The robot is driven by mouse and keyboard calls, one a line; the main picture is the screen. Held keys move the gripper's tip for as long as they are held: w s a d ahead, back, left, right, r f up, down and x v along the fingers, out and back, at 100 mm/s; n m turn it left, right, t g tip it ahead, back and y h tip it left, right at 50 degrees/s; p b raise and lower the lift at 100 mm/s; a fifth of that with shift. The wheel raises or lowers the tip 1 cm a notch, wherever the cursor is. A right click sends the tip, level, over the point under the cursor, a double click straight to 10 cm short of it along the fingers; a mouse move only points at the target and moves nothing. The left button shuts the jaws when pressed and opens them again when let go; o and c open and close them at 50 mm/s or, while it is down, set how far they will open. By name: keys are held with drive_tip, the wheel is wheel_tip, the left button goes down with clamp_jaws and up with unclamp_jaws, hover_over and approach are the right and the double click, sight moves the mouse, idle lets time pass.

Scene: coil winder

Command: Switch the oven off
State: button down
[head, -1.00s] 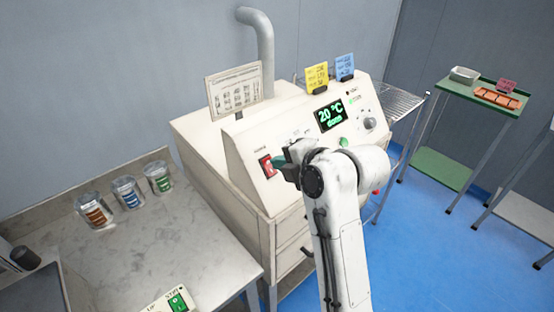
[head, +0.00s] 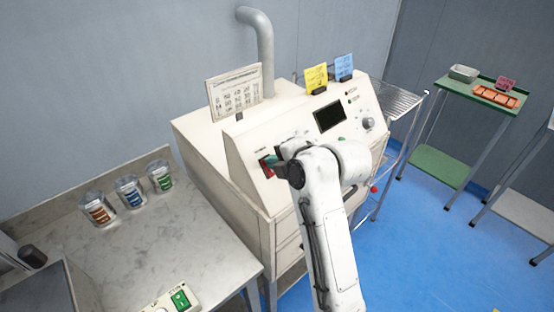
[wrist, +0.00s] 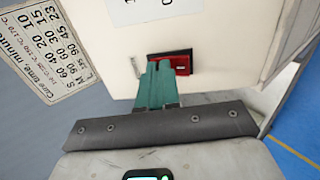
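The oven (head: 205,158) is a large off-white cabinet with a sloped control panel. Its display (head: 328,117) is dark. A red rocker switch (head: 265,168) in a dark frame sits at the panel's left end, partly covered by my gripper (head: 275,160). In the wrist view the switch (wrist: 184,64) shows just beyond and right of the green fingertips of my gripper (wrist: 160,66). The fingers are together with nothing between them. They overlap the switch's left part; I cannot tell whether they press it.
A grey knob (head: 368,123) and a green button (head: 342,139) are on the panel. Yellow (head: 316,78) and blue (head: 344,67) cards stand on top. A bench (head: 150,235) with several jars is at left. A green-topped trolley (head: 470,88) stands at right; blue floor is free.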

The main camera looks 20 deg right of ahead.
drive_tip(key=shift+w+r+p, duration=0.15)
drive_tip(key=shift+r+p, duration=0.55)
drive_tip(key=shift+p, duration=0.15)
